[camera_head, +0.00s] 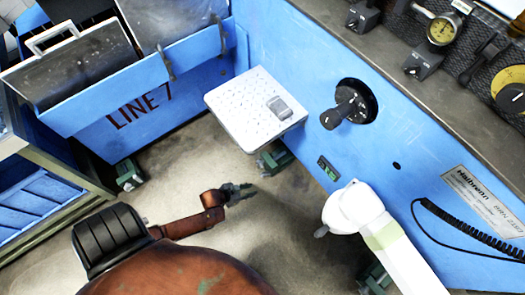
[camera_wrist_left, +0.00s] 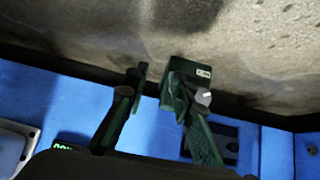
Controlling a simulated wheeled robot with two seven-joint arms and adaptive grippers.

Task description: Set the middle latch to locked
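No part in view can be told for certain as the middle latch. A black rotary handle (camera_head: 345,108) on a round black dial sits on the blue machine panel in the head view, its grip slanting down to the left. Small dark catches (camera_head: 166,63) show on the blue bins at upper left. My left gripper (camera_head: 243,192) is over the floor, left of and below the handle, well apart from it. In the left wrist view my left gripper (camera_wrist_left: 155,78) has its dark fingers apart, with nothing held between them. My right gripper is not seen.
A white perforated tray (camera_head: 230,105) with a small grey block (camera_head: 279,107) juts from the panel. A green display (camera_head: 328,168) is below the handle. Green machine feet (camera_head: 129,175) stand on the floor. A white rounded arm-like part (camera_head: 360,210) and a coiled black cable (camera_head: 470,233) are at right.

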